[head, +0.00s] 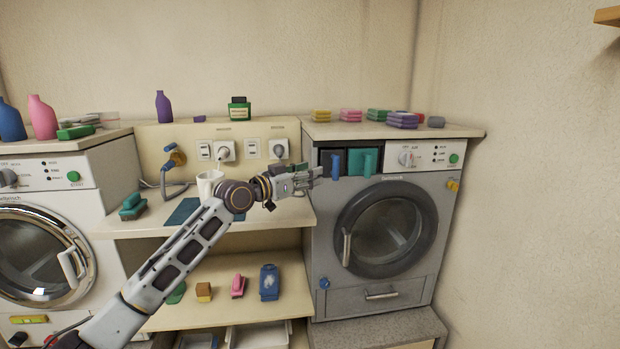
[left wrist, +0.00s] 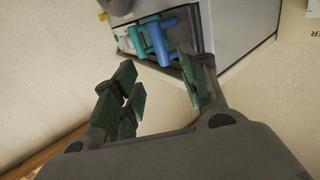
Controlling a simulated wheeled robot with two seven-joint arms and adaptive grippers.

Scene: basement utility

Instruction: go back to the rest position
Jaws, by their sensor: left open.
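My left gripper (head: 312,176) reaches in from the left in the head view. It is above the middle shelf, in front of the wall sockets and just left of the right-hand washer's upper panel. In the left wrist view its two fingers (left wrist: 160,100) stand apart with nothing between them. My right gripper is not in view.
The right washer (head: 325,220) and left washer (head: 105,185) flank the shelves. A white mug (head: 208,186) stands on the middle shelf (head: 150,226) behind my arm. Bottles and sponges line the tops. The right wall side is clear.

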